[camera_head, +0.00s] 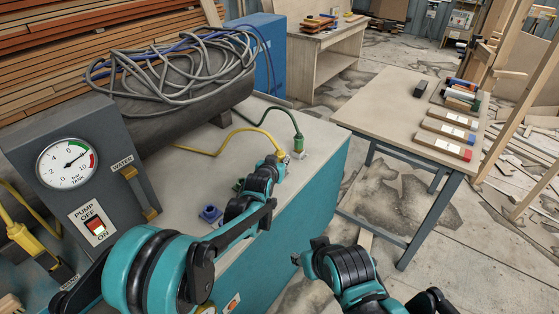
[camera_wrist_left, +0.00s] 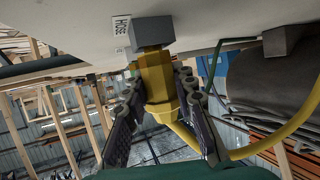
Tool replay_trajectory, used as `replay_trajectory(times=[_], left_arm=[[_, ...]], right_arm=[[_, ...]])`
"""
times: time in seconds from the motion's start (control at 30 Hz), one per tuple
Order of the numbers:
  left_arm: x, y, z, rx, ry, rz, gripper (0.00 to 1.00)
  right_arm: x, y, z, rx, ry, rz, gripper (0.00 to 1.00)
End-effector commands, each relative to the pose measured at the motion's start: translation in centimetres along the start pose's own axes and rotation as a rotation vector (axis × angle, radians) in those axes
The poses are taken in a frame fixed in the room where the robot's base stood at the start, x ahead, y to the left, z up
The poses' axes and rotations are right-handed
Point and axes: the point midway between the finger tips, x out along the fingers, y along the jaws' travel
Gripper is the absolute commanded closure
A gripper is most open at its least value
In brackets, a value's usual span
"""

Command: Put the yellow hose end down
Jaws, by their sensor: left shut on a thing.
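The yellow hose end (camera_wrist_left: 156,76) is between the two fingers of my left gripper (camera_wrist_left: 158,112), which is shut on it. The held end is mostly hidden there. My right gripper (camera_head: 306,255) is off the bench's right side, away from the hose; its fingers are unclear.
A green hose end (camera_head: 298,143) stands on the bench (camera_head: 318,128) just right of my left gripper. A blue fitting (camera_head: 210,214) is nearer me. The pump panel (camera_head: 75,165) stands at left. A table (camera_head: 390,103) with tools is at right.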

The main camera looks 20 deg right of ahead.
Motion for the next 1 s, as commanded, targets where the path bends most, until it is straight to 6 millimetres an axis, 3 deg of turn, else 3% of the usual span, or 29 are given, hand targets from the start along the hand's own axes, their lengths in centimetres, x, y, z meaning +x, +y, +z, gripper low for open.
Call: replay_trajectory(times=[0.07, 0.1, 0.17, 0.57, 1.0], left_arm=[[0.1, 0.0, 0.3, 0.000, 0.000, 0.000, 1.00], [0.1, 0.0, 0.3, 0.000, 0.000, 0.000, 0.69], [0.1, 0.0, 0.3, 0.000, 0.000, 0.000, 0.53], [-0.3, 0.0, -0.2, 0.000, 0.000, 0.000, 0.53], [-9.2, 0.0, -0.2, 0.000, 0.000, 0.000, 0.53]], right_arm=[[0.2, 0.0, 0.2, 0.000, 0.000, 0.000, 0.60], [0.2, 0.0, 0.2, 0.000, 0.000, 0.000, 0.60], [0.2, 0.0, 0.1, 0.000, 0.000, 0.000, 0.60], [-0.2, 0.0, -0.1, 0.000, 0.000, 0.000, 0.60], [-2.1, 0.0, -1.5, 0.000, 0.000, 0.000, 0.60]])
